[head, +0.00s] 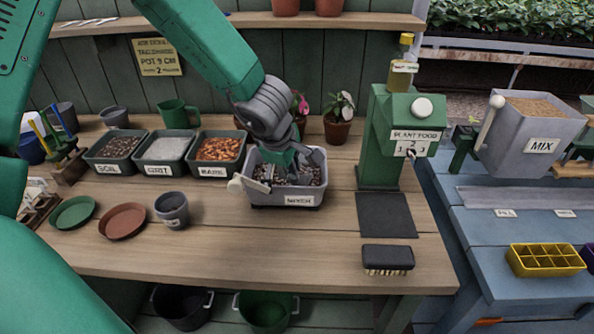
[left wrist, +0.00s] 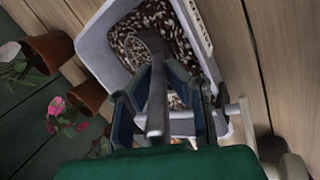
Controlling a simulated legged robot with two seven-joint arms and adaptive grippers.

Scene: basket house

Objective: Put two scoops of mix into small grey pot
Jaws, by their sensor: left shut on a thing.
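The grey tub (head: 262,197) with a label on its front holds a dark, speckled mix (head: 310,175). My left gripper (head: 290,166) reaches down into the tub from above. In the left wrist view it (left wrist: 160,100) is shut on the handle of a dark grey scoop (left wrist: 156,112). The scoop's head points into the mix (left wrist: 165,30); how full it is cannot be told. The small grey pot (head: 172,210) stands upright on the bench to the left of the tub, with a label on its side. My right gripper is not in view.
Labelled bins of soil (head: 115,148), grit (head: 165,150) and bark (head: 217,152) stand left of the tub. A green saucer (head: 73,213) and a brown saucer (head: 122,221) lie near the pot. A green plant food dispenser (head: 385,150) and a brush (head: 388,258) are at right.

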